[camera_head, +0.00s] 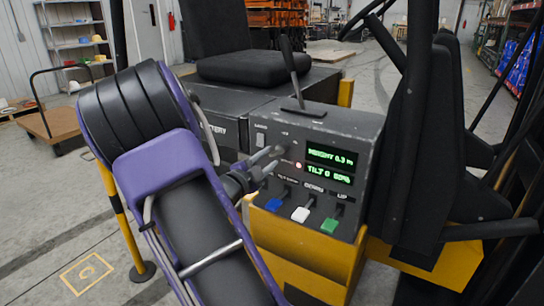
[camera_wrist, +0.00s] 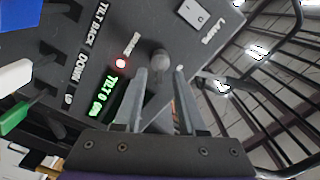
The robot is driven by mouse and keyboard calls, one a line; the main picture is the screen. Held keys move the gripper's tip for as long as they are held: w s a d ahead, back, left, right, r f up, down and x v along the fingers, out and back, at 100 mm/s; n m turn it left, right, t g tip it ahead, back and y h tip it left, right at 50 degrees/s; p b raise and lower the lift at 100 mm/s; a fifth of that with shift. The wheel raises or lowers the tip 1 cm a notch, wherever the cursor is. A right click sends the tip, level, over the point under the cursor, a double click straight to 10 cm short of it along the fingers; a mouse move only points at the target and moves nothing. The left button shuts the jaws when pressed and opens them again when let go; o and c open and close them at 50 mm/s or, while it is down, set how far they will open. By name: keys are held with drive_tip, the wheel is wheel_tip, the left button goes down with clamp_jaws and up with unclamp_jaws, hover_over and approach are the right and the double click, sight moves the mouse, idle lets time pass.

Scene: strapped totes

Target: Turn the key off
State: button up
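The key (camera_wrist: 160,59) shows in the wrist view as a small grey rounded piece standing out from the dark control panel (camera_head: 325,122). My gripper (camera_wrist: 159,72) is open, its two fingers apart and pointing at the panel, with the key between their tips. I cannot tell whether either finger touches it. In the head view my gripper (camera_head: 276,158) is at the panel's left part and the key is not clearly visible. A red light (camera_head: 298,165) glows beside it; it also shows in the wrist view (camera_wrist: 120,63).
Right of my gripper are green-lit displays (camera_head: 331,165). Below are blue (camera_head: 274,204), white (camera_head: 300,214) and green (camera_head: 329,225) levers. A tall lever (camera_head: 291,75) rises from the panel's top. A black seat (camera_head: 255,67) is behind, and dark upright parts stand at the right.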

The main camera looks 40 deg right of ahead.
drive_tip(key=shift+x, duration=1.2)
clamp_jaws()
